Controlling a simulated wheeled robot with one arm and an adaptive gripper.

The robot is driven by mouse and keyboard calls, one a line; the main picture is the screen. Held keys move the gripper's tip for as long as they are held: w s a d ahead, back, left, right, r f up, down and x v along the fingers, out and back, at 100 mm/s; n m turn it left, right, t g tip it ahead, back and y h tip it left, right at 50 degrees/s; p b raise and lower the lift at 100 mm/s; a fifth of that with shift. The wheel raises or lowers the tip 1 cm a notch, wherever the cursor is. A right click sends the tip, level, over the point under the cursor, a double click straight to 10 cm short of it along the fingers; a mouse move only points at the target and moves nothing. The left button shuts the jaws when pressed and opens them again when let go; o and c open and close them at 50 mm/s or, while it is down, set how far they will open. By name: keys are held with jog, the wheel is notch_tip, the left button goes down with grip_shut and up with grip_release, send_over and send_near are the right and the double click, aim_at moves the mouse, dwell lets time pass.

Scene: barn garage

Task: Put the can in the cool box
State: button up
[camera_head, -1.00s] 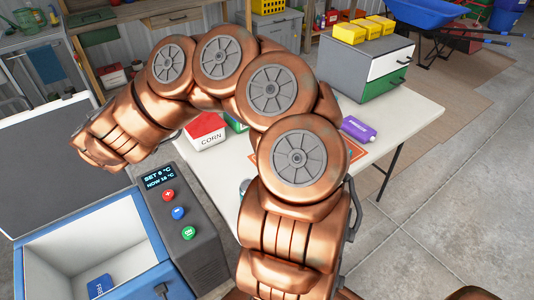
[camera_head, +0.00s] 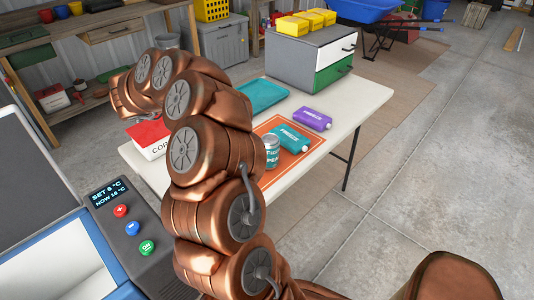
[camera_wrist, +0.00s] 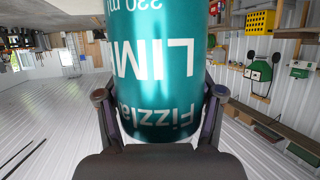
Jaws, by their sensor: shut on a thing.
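My gripper (camera_wrist: 159,96) is shut on a teal can (camera_wrist: 155,75) lettered "Fizzla" and "LIME", with a finger on each side. The can's lettering is upside down in the wrist view, and its far end is cut off by the frame. In the head view the gripper and held can are hidden behind my arm. The cool box (camera_head: 40,241) is at lower left, its lid (camera_head: 35,170) standing open and its white inside partly in view. Another teal can (camera_head: 271,152) stands on the table's orange mat, just right of my arm.
The white table (camera_head: 352,101) holds a corn box (camera_head: 149,140), a teal tray (camera_head: 262,95), a teal freezer pack (camera_head: 290,138), a purple freezer pack (camera_head: 313,119) and a grey drawer cabinet (camera_head: 300,66). The cool box's control panel (camera_head: 122,222) faces up.

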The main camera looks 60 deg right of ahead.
jog(key=s+d+f+m+g+y+b, duration=0.1)
jog(key=s+d+f+m+g, duration=0.25)
jog(key=s+d, duration=0.4)
jog(key=s+d+f+m+g+y+b, duration=0.2)
jog(key=s+d+m+g, duration=0.25)
jog(key=s, duration=0.65)
jog(key=shift+s+d+f, duration=0.1)
jog(key=shift+f, duration=2.3)
jog(key=shift+d+f, duration=0.1)
jog(key=shift+f, duration=2.25)
jog(key=o, duration=1.5)
jog(key=shift+f, duration=0.1)
jog(key=shift+c, duration=0.2)
jog(key=v, duration=1.2)
